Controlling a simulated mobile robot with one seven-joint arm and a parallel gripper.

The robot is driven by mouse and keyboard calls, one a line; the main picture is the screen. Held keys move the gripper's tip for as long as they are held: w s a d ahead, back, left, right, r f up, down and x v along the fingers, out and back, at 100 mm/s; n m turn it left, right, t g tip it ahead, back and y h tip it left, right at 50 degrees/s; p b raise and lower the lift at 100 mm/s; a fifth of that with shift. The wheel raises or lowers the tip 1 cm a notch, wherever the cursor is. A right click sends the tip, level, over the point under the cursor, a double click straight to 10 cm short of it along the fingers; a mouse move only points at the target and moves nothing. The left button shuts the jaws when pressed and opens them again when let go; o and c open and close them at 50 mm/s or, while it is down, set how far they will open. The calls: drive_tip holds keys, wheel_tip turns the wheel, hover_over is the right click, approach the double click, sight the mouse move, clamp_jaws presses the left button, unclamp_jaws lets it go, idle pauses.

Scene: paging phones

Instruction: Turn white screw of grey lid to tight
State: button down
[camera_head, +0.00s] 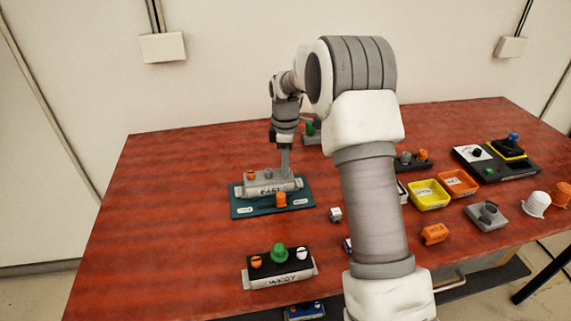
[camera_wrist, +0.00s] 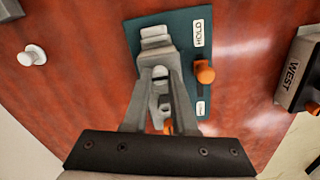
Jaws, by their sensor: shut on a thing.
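A box with a grey lid (camera_head: 262,188) sits on a teal mat (camera_head: 240,212) at the left-middle of the table. The lid bears an orange screw (camera_head: 250,174) at its left and a grey knob (camera_head: 268,174) in the middle. My gripper (camera_head: 285,172) points down at the lid's right end. In the wrist view my gripper (camera_wrist: 160,74) has its fingertips drawn together over the lid end (camera_wrist: 155,36). The white screw is hidden between the fingertips, so its turn cannot be seen.
An orange knob (camera_head: 281,199) stands on the mat beside the box. A black-lidded box (camera_head: 280,280) marked WEST is nearer. Yellow (camera_head: 429,195) and orange (camera_head: 459,183) trays are farther right. The table's left side is clear.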

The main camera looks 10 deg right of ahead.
drive_tip(key=shift+m, duration=0.5)
drive_tip(key=m+p, duration=0.1)
drive_tip(key=m, duration=0.2)
drive_tip(key=shift+r, duration=0.1)
drive_tip(key=m+p, duration=0.1)
drive_tip(key=m, duration=0.3)
drive_tip(key=shift+m, duration=0.3)
drive_tip(key=m, duration=0.4)
drive_tip(key=shift+m+p, duration=0.3)
drive_tip(key=shift+p, duration=0.1)
drive_tip(key=m, duration=0.4)
drive_tip(key=shift+m+p, duration=0.3)
drive_tip(key=c, duration=0.7)
unclamp_jaws()
